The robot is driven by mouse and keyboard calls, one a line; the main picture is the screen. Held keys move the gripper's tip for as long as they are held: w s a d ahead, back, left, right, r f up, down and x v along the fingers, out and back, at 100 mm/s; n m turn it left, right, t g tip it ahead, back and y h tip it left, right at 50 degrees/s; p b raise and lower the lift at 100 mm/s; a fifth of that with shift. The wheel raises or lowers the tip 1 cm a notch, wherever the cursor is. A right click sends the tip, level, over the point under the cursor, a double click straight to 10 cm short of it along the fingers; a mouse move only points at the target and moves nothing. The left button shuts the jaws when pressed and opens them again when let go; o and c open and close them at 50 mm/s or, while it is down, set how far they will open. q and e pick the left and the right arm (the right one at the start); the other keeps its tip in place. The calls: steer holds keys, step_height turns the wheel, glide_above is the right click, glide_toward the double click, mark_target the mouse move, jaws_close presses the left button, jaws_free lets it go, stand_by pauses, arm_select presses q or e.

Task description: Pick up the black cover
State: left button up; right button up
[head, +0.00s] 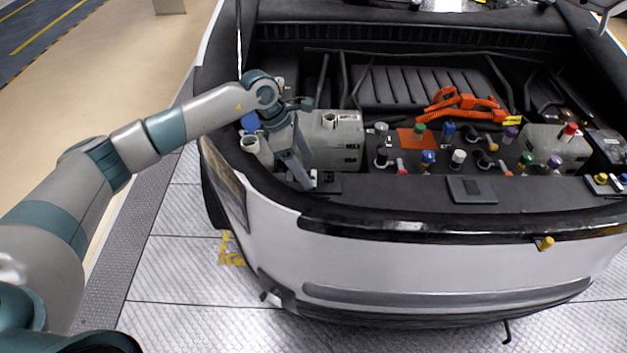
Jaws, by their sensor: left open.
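My left gripper (305,183) reaches down over the front left of the open car bay, its jaws open. Its fingertips are at the left end of a small flat black piece (328,183) on the black front ledge. I cannot tell whether they touch it. Another flat black rectangular piece (472,189) lies on the ledge, right of the middle. I cannot tell for sure which of the two is the black cover. My right gripper is not in view.
Behind the ledge are a grey-white tank (337,140), several coloured caps such as a blue one (428,157), and orange cables (465,103). A second pale tank (550,148) stands at the right. A white filler neck (258,151) is left of my gripper.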

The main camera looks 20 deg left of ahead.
mark_target(313, 177)
arm_select(q)
steer(key=p+x, duration=0.1)
steer(key=x, duration=0.2)
steer(key=shift+r, duration=0.1)
steer(key=shift+d+f, duration=0.1)
steer(key=shift+f, duration=0.25)
steer(key=c, duration=0.9)
